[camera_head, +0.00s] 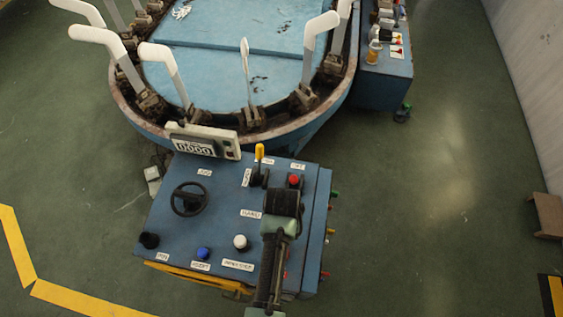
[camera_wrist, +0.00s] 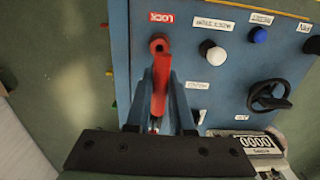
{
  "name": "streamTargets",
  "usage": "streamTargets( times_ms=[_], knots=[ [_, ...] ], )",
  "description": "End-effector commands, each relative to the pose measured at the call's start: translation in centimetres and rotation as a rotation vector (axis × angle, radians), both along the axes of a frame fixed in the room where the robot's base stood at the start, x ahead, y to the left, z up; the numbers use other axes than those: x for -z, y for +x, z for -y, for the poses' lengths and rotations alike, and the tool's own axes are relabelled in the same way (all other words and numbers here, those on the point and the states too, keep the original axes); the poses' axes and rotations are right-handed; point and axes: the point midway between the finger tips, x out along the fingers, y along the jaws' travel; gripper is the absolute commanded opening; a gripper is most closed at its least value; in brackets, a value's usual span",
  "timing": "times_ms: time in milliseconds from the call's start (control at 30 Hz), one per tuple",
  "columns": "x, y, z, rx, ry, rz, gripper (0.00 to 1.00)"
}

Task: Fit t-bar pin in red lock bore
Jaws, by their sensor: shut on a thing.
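The red lock bore (camera_wrist: 152,46), a red collar with a dark hole, stands on the blue panel below the LOCK label (camera_wrist: 161,18) in the wrist view. My gripper (camera_wrist: 162,88) is shut on the red t-bar pin (camera_wrist: 159,97), which lies between its fingers. The pin's upper end shows just below the bore in the picture. I cannot tell whether the two touch or how deep any overlap is. In the head view my arm covers most of this corner of the panel, and the fingertips and pin are hidden.
The blue control box (camera_head: 165,222) carries a black handwheel (camera_head: 189,199), a yellow-topped lever (camera_head: 259,152), a white knob (camera_head: 240,242) and a blue button (camera_head: 203,253). A round machine with white sock forms (camera_head: 169,65) stands behind it. Green floor (camera_head: 430,220) is clear at right.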

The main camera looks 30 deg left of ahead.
Motion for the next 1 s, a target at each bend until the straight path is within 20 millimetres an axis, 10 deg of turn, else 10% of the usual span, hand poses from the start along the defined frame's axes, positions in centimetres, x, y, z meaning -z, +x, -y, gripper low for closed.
streamTargets(
  times_ms=[1000],
  knots=[
    [5.8, 0.0, 0.0, 0.000, 0.000, 0.001, 0.00]
  ],
)
